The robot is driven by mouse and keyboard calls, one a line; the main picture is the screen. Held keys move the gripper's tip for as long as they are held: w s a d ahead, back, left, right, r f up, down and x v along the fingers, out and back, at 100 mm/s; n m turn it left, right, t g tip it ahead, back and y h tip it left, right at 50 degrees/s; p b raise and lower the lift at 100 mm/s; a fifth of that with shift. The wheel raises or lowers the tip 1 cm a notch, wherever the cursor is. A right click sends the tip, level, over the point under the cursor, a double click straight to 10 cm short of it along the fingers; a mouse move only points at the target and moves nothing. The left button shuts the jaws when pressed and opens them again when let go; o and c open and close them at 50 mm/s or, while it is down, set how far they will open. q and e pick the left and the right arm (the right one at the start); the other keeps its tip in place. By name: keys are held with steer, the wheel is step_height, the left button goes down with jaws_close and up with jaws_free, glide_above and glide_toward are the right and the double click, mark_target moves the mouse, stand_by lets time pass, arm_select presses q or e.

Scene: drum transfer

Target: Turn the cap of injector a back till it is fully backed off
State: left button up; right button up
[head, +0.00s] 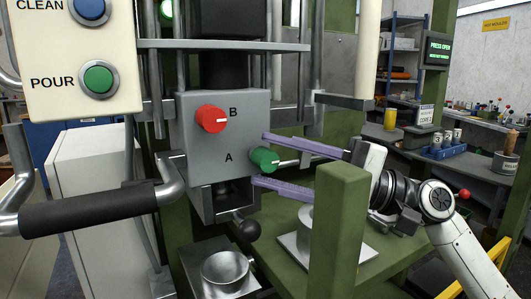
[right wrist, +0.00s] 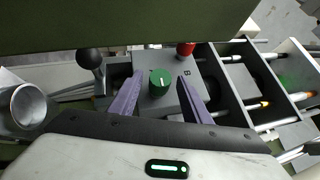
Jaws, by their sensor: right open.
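The green cap of injector A (head: 264,159) sits on the lower right of the grey injector block (head: 190,145), beside the letter A. My right gripper (head: 264,160) is open, with one purple finger above the green cap and one below it. In the right wrist view the green cap (right wrist: 160,82) lies between the two finger tips (right wrist: 161,82), with gaps on both sides, and a pale mark shows on its face. The red cap of injector B (head: 211,119) is above and to the left; it also shows in the right wrist view (right wrist: 186,49). My left gripper is out of view.
A black-gripped handle (head: 88,208) crosses the left front. A black ball lever (head: 249,230) hangs below the block, above a metal cup (head: 225,268). A green post (head: 338,225) stands close to my right arm. A panel with CLEAN and POUR buttons (head: 65,45) is at upper left.

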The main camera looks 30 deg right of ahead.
steer(key=shift+w+a+r, duration=0.2)
steer(key=shift+w+a, duration=0.1)
steer(key=shift+a, duration=0.15)
steer(key=shift+w+a, duration=0.3)
steer(key=shift+a, duration=0.05)
